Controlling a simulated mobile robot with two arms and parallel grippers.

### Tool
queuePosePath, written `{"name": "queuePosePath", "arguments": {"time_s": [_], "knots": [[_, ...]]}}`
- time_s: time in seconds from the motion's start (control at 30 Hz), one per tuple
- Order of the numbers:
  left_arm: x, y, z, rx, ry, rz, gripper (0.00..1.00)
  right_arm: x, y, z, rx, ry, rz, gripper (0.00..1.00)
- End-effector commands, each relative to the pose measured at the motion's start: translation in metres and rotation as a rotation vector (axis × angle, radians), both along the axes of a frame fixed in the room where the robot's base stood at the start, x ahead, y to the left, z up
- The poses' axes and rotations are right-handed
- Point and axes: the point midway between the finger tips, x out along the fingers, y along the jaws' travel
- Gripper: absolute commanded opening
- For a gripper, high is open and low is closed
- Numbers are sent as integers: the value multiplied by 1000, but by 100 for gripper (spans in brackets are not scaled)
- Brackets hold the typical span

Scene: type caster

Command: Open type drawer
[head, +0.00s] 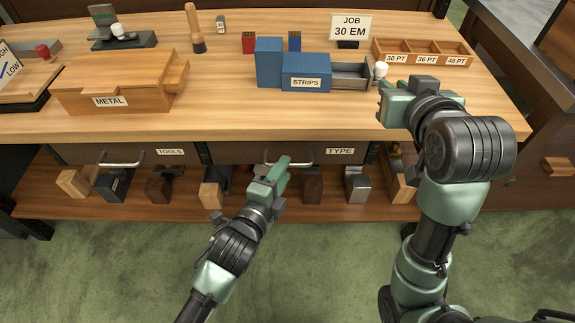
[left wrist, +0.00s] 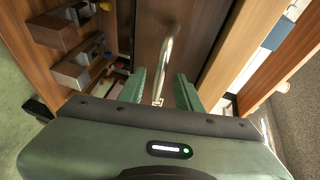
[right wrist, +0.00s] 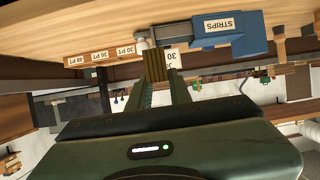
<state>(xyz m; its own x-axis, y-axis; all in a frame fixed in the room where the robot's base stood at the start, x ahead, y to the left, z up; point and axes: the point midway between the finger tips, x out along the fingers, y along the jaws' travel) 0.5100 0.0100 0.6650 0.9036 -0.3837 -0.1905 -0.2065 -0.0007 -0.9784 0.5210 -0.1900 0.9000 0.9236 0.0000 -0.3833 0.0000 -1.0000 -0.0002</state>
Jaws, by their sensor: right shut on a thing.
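The type drawer (head: 235,153), labelled TYPE (head: 340,152), sits flush under the tabletop and looks closed. Its metal bar handle (head: 302,163) is partly hidden by my left gripper (head: 281,168). In the left wrist view, the handle (left wrist: 169,50) shows between the two parted fingertips of my left gripper (left wrist: 165,82); I cannot tell whether they touch it. My right gripper (head: 382,98) is above the right part of the tabletop. In the right wrist view, its fingers (right wrist: 157,84) are shut on a small brown grooved block (right wrist: 155,66).
The tools drawer (head: 75,154) is on the left with its own handle (head: 121,163). A blue strips box (head: 283,70) and a 30/36/48 PT tray (head: 420,47) stand near my right gripper. Several blocks line the lower shelf (head: 130,205). Green floor lies in front.

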Motion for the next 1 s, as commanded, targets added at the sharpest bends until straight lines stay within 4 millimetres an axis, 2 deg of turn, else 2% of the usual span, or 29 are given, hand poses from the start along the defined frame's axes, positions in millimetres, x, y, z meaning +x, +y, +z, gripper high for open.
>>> {"name": "queuePosePath", "arguments": {"time_s": [0.1, 0.23, 0.57, 0.6, 0.7, 1.0], "knots": [[16, -7, -4, -2, 0, 0, 34, 0, 0, -3, 0, -3, 0, 0], [26, -11, -6, -1, 0, 0, 34, 0, 0, -5, 0, -3, 0, 0], [29, -13, -6, -1, 1, -1, 34, 0, 0, -5, 0, -3, 0, 0], [29, -13, -6, -2, 2, -1, 29, 0, 0, -5, 0, -3, 0, 0], [29, -12, -6, -2, 2, -1, 1, 0, 0, -5, 0, -3, 0, 0], [29, -12, -7, -1, 3, -1, 0, 0, 0, -5, 0, -3, 0, 0]]}}
